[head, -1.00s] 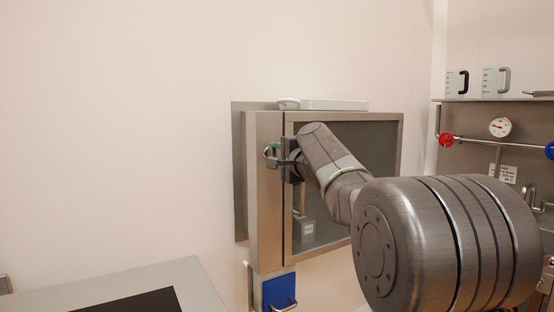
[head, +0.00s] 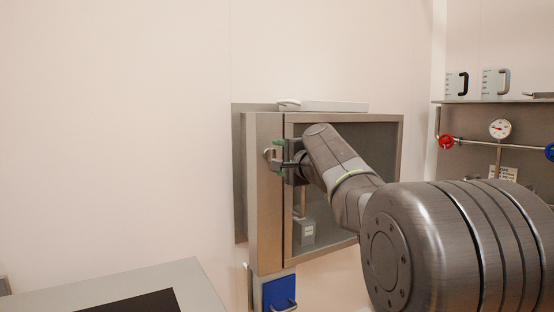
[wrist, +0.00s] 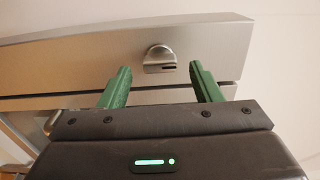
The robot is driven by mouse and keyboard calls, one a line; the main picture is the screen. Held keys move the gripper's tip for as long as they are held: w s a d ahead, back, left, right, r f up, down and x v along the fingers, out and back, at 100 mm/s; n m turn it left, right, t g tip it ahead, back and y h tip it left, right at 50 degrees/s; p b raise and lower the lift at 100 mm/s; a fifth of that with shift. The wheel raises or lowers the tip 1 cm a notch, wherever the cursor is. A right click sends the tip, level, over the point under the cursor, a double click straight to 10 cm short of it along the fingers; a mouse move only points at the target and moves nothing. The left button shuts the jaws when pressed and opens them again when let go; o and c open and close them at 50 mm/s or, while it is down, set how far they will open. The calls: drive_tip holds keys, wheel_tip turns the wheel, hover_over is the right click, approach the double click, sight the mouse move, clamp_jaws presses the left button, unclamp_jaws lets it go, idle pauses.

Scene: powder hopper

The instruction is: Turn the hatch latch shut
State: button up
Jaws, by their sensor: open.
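The hatch (head: 350,240) is a steel-framed box with a dark glazed door on the pale wall, and the door looks closed against its frame. The latch (wrist: 160,58) is a small rounded metal piece on the hatch's steel edge in the wrist view. It also shows as a small round piece in the head view (head: 268,154). My gripper (wrist: 162,77) has green fingers, spread open and empty. The fingertips point at the hatch edge, one on each side of the latch and just short of it. Whether they touch the steel cannot be told.
A flat pale object (head: 335,105) lies on top of the hatch. A blue holder (head: 279,291) hangs below it. A grey table (head: 205,289) is at lower left. At right are a pipe with a gauge (head: 499,129) and red valve (head: 446,141), and a shelf with jugs (head: 495,82).

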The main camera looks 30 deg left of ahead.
drive_tip(key=b+v, duration=0.1)
drive_tip(key=v, duration=1.1)
drive_tip(key=shift+b, duration=0.4)
drive_tip(key=p+x, duration=0.2)
drive_tip(key=x, duration=1.1)
drive_tip(key=shift+w+a, duration=0.15)
drive_tip(key=shift+a, duration=0.2)
drive_tip(key=shift+d, duration=0.1)
